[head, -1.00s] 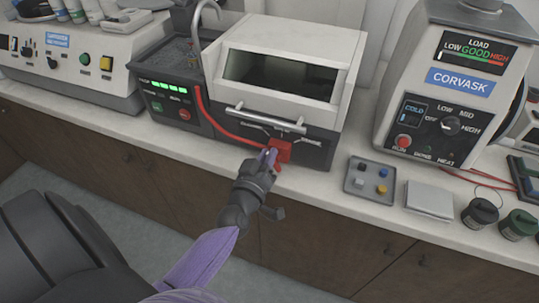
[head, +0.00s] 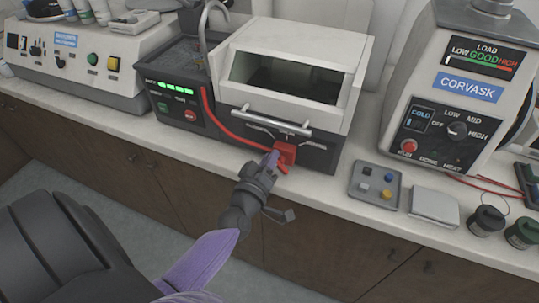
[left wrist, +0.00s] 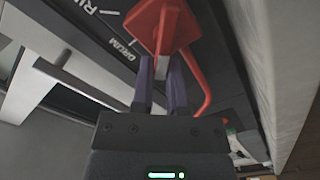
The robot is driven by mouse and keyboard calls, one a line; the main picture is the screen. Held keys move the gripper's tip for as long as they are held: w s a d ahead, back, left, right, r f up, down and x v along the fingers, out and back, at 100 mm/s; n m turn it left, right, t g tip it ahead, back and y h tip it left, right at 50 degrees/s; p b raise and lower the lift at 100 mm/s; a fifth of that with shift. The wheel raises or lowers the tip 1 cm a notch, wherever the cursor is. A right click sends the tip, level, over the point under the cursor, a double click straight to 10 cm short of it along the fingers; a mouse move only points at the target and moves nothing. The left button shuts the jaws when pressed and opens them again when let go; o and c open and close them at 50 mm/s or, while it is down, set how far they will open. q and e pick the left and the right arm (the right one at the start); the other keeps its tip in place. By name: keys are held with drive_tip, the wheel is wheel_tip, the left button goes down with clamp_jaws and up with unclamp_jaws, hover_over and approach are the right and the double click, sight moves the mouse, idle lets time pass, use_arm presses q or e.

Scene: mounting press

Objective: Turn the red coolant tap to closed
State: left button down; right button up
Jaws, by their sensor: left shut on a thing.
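The red coolant tap (head: 285,153) is on the lower right front of the white and dark grey machine, at the end of a red hose (head: 226,130). My left gripper (head: 271,160) is at the tap, reaching in from the front. In the left wrist view, the tap's red body (left wrist: 163,25) fills the top middle, and the two purple fingers (left wrist: 160,78) are shut on a pale part just below it. The fingers partly hide the tap in the head view. The word DRUM is printed beside the tap. My right gripper is not in view.
A chrome bar handle (head: 263,121) runs just above and left of the tap. A grey tray (head: 375,186) with small coloured pieces lies on the worktop to the right, beside a pale flat box (head: 433,206). The Corvask machine (head: 455,85) stands farther right.

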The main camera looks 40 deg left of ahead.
use_arm(q)
drive_tip(key=c, duration=0.6)
unclamp_jaws()
drive_tip(key=shift+c, duration=0.2)
drive_tip(key=p+v, duration=0.1)
drive_tip(key=v, duration=0.9)
drive_tip(key=shift+a+f, duration=0.1)
drive_tip(key=s+d+f+m+g+h, duration=0.2)
drive_tip(key=f+m+g, duration=0.1)
drive_tip(key=f, duration=0.5)
drive_tip(key=s+d+f+m+g+h, duration=0.2)
drive_tip(key=f+m, duration=0.1)
drive_tip(key=f, duration=0.4)
drive_tip(key=s+d+f+m+g, duration=0.1)
drive_tip(key=s+f+m+g, duration=0.3)
drive_tip(key=s, duration=0.7)
drive_tip(key=s+f+m+g, duration=0.4)
drive_tip(key=s+f+g, duration=0.3)
drive_tip(key=s+f, duration=0.5)
drive_tip(key=shift+s+d+m+g, duration=0.25)
drive_tip(key=shift+d+m+g, duration=0.05)
drive_tip(key=shift+d+g, duration=0.1)
